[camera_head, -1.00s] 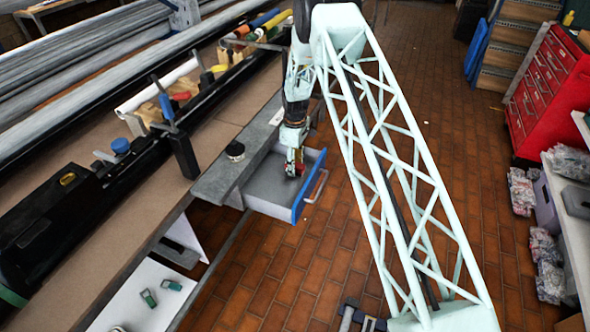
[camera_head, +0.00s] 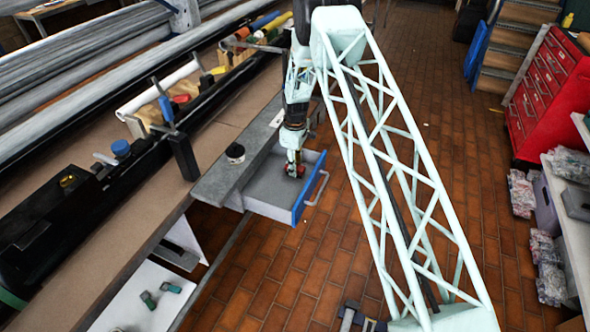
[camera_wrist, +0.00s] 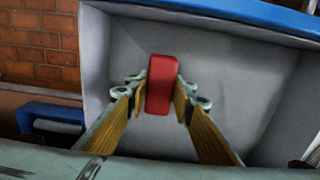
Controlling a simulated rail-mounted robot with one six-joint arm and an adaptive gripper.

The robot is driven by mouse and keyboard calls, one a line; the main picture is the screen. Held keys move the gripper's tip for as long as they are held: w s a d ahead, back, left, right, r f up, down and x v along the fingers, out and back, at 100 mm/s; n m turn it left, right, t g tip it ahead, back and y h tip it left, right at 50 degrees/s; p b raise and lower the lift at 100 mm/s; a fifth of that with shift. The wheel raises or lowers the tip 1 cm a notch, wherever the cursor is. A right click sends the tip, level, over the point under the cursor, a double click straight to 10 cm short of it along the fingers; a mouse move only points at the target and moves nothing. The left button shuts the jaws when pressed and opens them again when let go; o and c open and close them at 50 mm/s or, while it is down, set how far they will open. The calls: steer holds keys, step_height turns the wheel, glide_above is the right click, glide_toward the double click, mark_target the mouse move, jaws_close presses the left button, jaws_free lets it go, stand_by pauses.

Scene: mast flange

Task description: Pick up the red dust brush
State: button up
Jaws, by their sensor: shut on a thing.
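The red dust brush (camera_wrist: 161,84) is between the two fingers of my gripper (camera_wrist: 160,92) in the wrist view, and the fingers are closed on its sides. In the head view my gripper (camera_head: 293,170) points down into the open drawer (camera_head: 268,203), and the red brush (camera_head: 295,171) shows small at its tip. The drawer has grey inner walls and a blue front (camera_head: 308,188). The underside of the brush is hidden, so I cannot tell whether it touches the drawer floor.
A long workbench (camera_head: 120,215) runs along the left. A red tool cabinet (camera_head: 545,95) stands at the right. The tiled floor between is mostly clear.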

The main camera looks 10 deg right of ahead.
steer(key=shift+r, duration=0.15)
steer(key=shift+r+p, duration=0.8)
steer(key=shift+r, duration=4.3)
